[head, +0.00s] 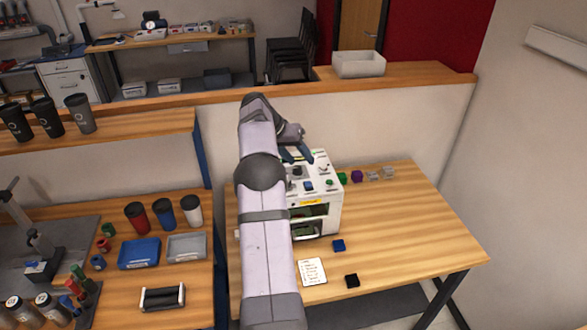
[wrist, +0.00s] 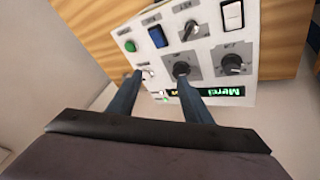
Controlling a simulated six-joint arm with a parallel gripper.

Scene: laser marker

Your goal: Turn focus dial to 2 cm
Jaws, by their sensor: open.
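The white laser marker (head: 322,205) stands on the wooden table, partly hidden by my arm. Its control panel fills the upper wrist view (wrist: 207,52). A black dial (wrist: 181,68) is at the tip of my right finger; a second black dial (wrist: 233,64) is to its right. The labels are too small to tell which is the focus dial or what it reads. My gripper (wrist: 158,76) is open, its fingers apart over the panel, with a small silver key-like switch (wrist: 147,73) between them. I cannot tell whether a finger touches the dial. My gripper (head: 296,153) is above the machine's top in the head view.
The panel also has a green button (wrist: 130,46), a blue switch (wrist: 157,37), a silver knob (wrist: 190,30), a white rocker switch (wrist: 232,15) and a lit green display (wrist: 220,91). A blue cube (head: 338,245), a black cube (head: 352,281) and a paper card (head: 312,271) lie in front.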

